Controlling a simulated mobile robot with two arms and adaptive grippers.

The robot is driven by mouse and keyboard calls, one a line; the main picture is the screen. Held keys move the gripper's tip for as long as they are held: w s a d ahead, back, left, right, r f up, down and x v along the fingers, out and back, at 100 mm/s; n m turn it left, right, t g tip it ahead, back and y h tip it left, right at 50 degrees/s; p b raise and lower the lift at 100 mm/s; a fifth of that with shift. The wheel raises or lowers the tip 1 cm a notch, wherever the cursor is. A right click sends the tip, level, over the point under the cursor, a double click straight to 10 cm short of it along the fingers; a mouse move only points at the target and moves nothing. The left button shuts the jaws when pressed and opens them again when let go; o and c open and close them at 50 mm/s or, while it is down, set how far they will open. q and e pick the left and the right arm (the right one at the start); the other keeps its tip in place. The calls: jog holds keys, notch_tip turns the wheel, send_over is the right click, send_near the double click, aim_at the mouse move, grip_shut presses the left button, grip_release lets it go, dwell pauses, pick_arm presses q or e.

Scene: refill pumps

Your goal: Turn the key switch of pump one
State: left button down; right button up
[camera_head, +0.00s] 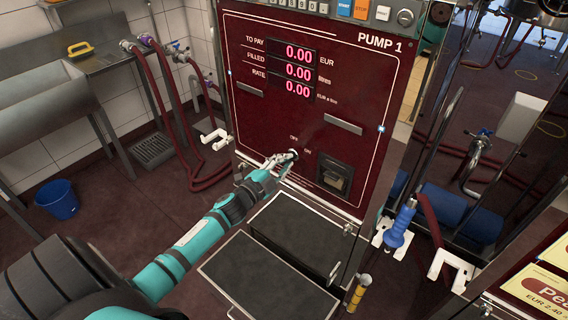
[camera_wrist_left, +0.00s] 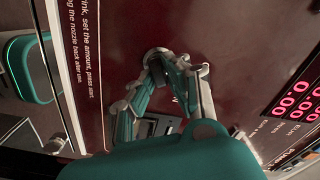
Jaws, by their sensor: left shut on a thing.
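Pump one is a dark red panel (camera_head: 262,112) with the label PUMP 1 and red displays (camera_head: 299,72) that read 0.00. The key switch (camera_head: 292,153) is a small round metal fitting low on the panel, beside small OFF and ON marks. My left gripper (camera_head: 284,158) reaches it from the lower left and is shut on the key at the switch. In the left wrist view, the fingers meet at the round metal switch (camera_wrist_left: 156,52). The key is mostly hidden by the fingertips, so its turn angle cannot be told. My right gripper is not in view.
A dark outlet box (camera_head: 334,174) sits right of the switch. Dark step plates (camera_head: 268,278) lie below the pump. Red hoses (camera_head: 165,110) hang at the left, near a metal sink (camera_head: 48,112) and a blue bucket (camera_head: 58,199). A blue-handled nozzle (camera_head: 399,226) stands at the right.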

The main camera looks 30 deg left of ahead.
pick_arm(q)
jog(key=shift+f, duration=0.1)
jog(key=c, duration=1.4)
grip_release()
jog(key=shift+o, duration=0.2)
jog(key=s, duration=1.2)
jog(key=shift+a, duration=0.45)
